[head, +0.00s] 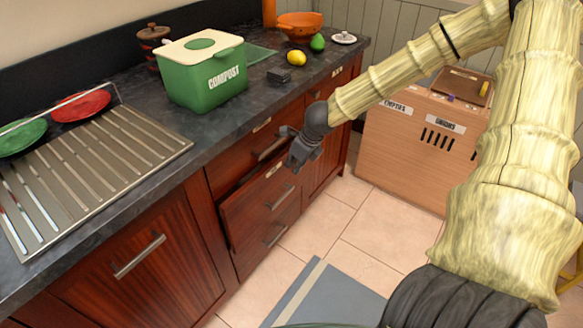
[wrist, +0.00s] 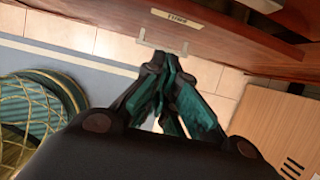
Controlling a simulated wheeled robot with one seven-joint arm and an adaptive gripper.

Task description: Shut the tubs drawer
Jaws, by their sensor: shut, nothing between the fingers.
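The drawer stack has a middle drawer (head: 250,205) standing partly out, its dark red front forward of the drawers above and below. I take it as the tubs drawer, but its small label is too small to read. In the wrist view the wooden drawer front (wrist: 235,32) runs across the top, with a pale label (wrist: 162,18) and a grey handle (wrist: 165,47). My gripper (head: 294,166) is shut and empty, just outside the drawer front near its upper right. In the wrist view my gripper (wrist: 170,62) points at the handle; contact cannot be told.
The counter above holds a green compost bin (head: 204,82), a lemon (head: 296,58) and a drying rack (head: 85,165). A wooden bin cabinet (head: 420,135) stands to the right. A grey mat (head: 330,298) lies on the tiled floor; a basket (wrist: 45,115) shows at wrist-view left.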

